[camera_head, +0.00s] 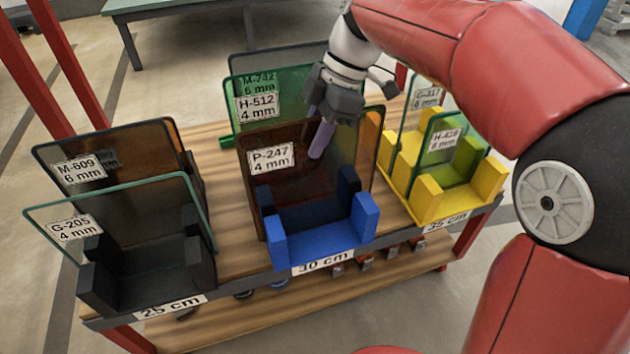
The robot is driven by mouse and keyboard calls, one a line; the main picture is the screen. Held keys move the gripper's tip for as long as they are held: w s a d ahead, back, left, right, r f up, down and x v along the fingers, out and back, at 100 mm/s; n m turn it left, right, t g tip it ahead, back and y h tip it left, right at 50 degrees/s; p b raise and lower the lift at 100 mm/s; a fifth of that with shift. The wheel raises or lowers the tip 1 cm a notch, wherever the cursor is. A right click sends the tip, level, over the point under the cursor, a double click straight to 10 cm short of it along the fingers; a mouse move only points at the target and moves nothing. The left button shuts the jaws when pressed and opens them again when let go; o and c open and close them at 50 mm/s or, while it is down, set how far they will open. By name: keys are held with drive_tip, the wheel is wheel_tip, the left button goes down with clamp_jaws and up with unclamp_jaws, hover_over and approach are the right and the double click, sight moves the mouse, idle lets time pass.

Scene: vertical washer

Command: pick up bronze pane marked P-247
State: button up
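The bronze pane marked P-247 (285,195) stands upright in the blue rack (325,242) in the middle of the table, its label at its upper left. My gripper (318,135) is at the top of this pane, pointing down. A purple-grey finger shows in front of the pane's upper part. The other finger is not clearly visible, so I cannot tell whether the gripper is open, shut or touching the glass. Green pane H-512 (262,117) and pane M-732 (258,80) stand behind it.
On the left, the black rack (150,285) holds clear pane G-205 (70,228) and bronze pane M-609 (85,172). On the right, the yellow rack (430,205) holds panes H-428 (443,140) and G-317 (428,95). Bare wood of the table (228,240) lies between racks.

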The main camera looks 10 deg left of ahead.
drive_tip(key=shift+f, duration=0.25)
idle(0.4)
drive_tip(key=shift+c, duration=0.4)
clamp_jaws()
drive_tip(key=shift+r, duration=0.1)
idle(0.9)
